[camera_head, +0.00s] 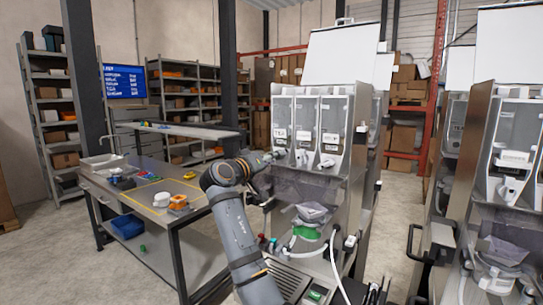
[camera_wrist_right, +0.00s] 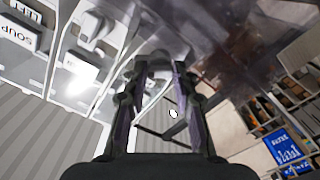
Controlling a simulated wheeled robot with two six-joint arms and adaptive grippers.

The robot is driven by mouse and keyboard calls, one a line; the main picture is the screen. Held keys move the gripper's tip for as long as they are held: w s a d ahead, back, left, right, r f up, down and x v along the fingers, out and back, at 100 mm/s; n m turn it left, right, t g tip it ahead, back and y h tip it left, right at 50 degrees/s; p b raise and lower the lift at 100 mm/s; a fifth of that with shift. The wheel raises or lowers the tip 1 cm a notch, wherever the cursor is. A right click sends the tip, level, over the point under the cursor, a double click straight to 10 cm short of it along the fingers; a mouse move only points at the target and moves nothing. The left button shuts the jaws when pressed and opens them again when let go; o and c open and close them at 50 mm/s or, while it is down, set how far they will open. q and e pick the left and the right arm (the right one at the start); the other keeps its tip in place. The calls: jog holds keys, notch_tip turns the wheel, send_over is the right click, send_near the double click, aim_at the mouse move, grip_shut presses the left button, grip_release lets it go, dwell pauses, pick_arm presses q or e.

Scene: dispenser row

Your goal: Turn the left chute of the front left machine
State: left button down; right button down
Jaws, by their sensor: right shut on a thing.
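The front left machine (camera_head: 355,195) is a steel dispenser with three clear hoppers in a row, each with a white chute below. Its left chute (camera_head: 280,153) is partly covered by my right gripper (camera_head: 270,157). The middle chute (camera_head: 301,157) and right chute (camera_head: 326,162) are uncovered. My right gripper reaches in from the left side of the machine and is shut on the left chute. In the right wrist view its two dark fingers (camera_wrist_right: 154,72) stand either side of a pale part, mostly hidden between them. My left gripper is not in view.
A second dispenser (camera_head: 508,150) stands close on the right. A steel worktable (camera_head: 150,180) with small items is on the left. Below the chutes are a clear guard (camera_head: 300,188), a green-based bowl (camera_head: 307,232) and a white hose (camera_head: 336,260). Shelves line the back.

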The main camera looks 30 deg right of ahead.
jog(key=shift+n+p, duration=3.5)
jog(key=shift+n, duration=1.8)
jog(key=c, duration=1)
grip_release()
jog(key=shift+f, duration=0.1)
jog(key=shift+c, duration=0.2)
